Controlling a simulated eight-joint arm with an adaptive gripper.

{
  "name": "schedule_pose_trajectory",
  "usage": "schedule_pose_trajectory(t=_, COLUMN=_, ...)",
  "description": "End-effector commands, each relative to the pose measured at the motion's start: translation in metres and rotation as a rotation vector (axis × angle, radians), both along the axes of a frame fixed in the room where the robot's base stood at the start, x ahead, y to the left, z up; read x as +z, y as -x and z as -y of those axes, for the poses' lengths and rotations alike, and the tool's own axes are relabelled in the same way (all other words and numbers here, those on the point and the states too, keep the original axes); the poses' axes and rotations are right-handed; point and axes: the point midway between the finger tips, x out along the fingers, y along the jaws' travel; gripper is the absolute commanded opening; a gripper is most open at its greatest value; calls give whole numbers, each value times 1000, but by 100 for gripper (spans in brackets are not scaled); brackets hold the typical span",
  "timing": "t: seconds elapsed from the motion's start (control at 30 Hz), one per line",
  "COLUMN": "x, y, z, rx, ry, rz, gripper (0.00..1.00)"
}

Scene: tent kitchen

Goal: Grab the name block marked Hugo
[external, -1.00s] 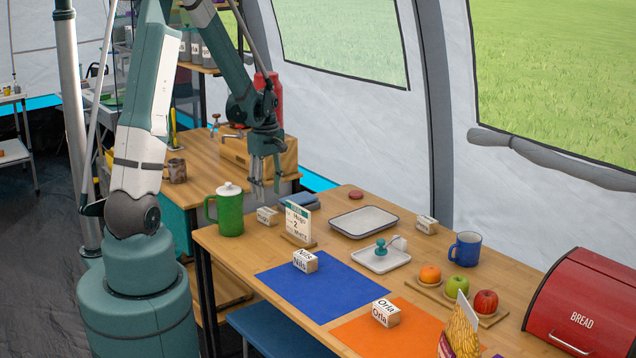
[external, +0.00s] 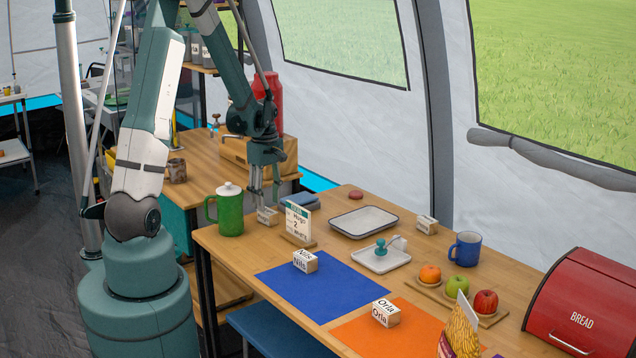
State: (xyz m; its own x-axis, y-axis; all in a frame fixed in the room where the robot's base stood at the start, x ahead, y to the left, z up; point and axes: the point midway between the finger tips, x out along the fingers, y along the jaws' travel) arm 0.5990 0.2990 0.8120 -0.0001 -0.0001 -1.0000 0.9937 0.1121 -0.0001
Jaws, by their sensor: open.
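A small pale name block (external: 267,217) stands on the table between the green mug and the card stand; its print is too small to read surely. My gripper (external: 265,203) is open and pointing down, with its fingertips at this block's top, and it partly hides the block. I cannot tell whether the fingers touch it. A card (external: 298,220) in a wooden stand reads Hugo, 2, White. The Nils block (external: 305,261) sits on the blue mat (external: 318,290). The Orla block (external: 385,313) sits on the orange mat (external: 350,335). Another small block (external: 427,225) stands farther right.
A green lidded mug (external: 229,212) stands close left of my gripper. A white tray (external: 363,221) and a smaller tray (external: 397,262) with a teal stamp-like item lie to the right. A blue mug (external: 466,248), fruit and a red bread box (external: 585,310) are farther right.

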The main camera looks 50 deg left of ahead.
Motion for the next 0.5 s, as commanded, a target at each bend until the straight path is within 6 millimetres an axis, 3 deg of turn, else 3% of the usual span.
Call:
schedule_pose_trajectory(t=0.33, x=-1, y=0, z=0, rx=0, ry=0, rz=0, gripper=41)
schedule_pose_trajectory(t=0.5, x=-12, y=0, z=0, rx=0, ry=0, rz=0, gripper=41)
